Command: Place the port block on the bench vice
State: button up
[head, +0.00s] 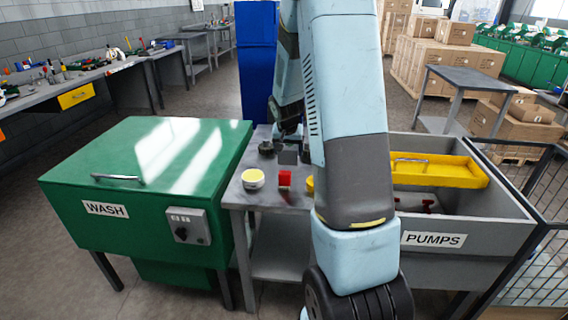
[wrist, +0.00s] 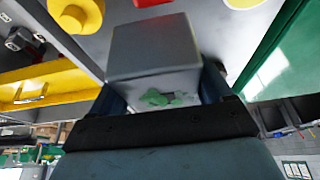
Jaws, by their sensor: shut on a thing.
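My gripper (wrist: 158,90) is shut on a grey port block (wrist: 152,50), which sits between the two fingers in the wrist view. A green patch shows on the block's near face. In the head view the block (head: 288,157) hangs below my arm, over the back part of the grey bench (head: 268,198); my arm hides part of this area. A dark, rounded thing (head: 265,147) stands on the bench to the left of the block. I cannot tell whether it is the bench vice.
A white-and-yellow round thing (head: 253,179), a red block (head: 285,178) and a partly hidden yellow thing (head: 308,184) stand near the bench front. The green WASH cabinet (head: 150,165) is left; the grey PUMPS bin (head: 490,220) with a yellow tray (head: 440,171) is right.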

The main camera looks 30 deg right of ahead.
jog(key=w+f, duration=0.2)
jog(key=f, duration=0.1)
jog(key=w+f, duration=0.3)
jog(key=shift+w+d+f, duration=0.15)
jog(key=shift+w+d, duration=0.05)
jog(key=shift+w, duration=0.1)
jog(key=shift+f, duration=1.45)
jog(key=o, duration=1.8)
jog(key=shift+s+f, duration=0.1)
